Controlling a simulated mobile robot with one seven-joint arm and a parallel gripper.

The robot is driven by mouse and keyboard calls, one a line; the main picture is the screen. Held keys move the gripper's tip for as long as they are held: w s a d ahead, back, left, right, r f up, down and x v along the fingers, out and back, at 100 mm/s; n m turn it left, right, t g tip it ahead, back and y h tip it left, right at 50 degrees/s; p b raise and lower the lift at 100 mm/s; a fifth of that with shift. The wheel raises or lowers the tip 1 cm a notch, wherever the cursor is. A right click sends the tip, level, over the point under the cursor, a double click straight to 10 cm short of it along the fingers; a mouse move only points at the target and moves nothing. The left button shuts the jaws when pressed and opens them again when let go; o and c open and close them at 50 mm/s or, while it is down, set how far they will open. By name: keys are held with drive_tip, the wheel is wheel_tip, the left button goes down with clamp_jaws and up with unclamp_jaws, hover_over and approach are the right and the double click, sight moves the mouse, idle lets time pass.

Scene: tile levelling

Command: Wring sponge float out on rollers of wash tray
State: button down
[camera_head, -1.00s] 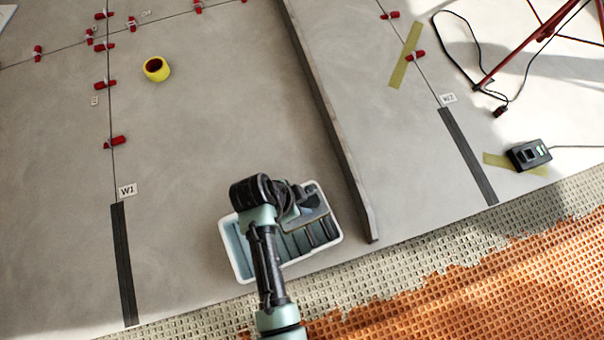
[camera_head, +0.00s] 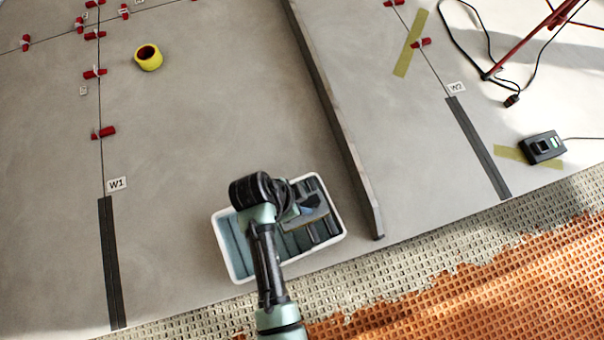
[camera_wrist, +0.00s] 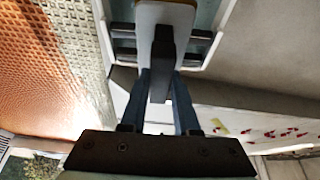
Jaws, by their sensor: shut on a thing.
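The wash tray (camera_head: 225,250) is a white-rimmed box with a blue-grey inside, standing on the grey tiles at lower centre in the head view. Dark rollers (camera_head: 324,208) cross it, and roller ends (camera_wrist: 197,50) show in the wrist view. My gripper (camera_wrist: 161,75) is shut on the dark handle of the sponge float (camera_head: 308,213). The float's pale plate (camera_wrist: 148,14) and a strip of brown sponge show at the top of the wrist view. The float is over the rollers; I cannot tell whether the sponge touches them. My arm hides part of the tray.
A long grey straightedge (camera_head: 340,125) lies just right of the tray. A yellow tape roll (camera_head: 148,58) and red clips (camera_head: 104,133) are on the tiles. A black device (camera_head: 542,147) with a cable lies at right. Bare orange matting (camera_head: 480,280) borders the front.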

drive_tip(key=shift+f+b, duration=0.4)
drive_tip(key=shift+f, duration=0.15)
idle(0.4)
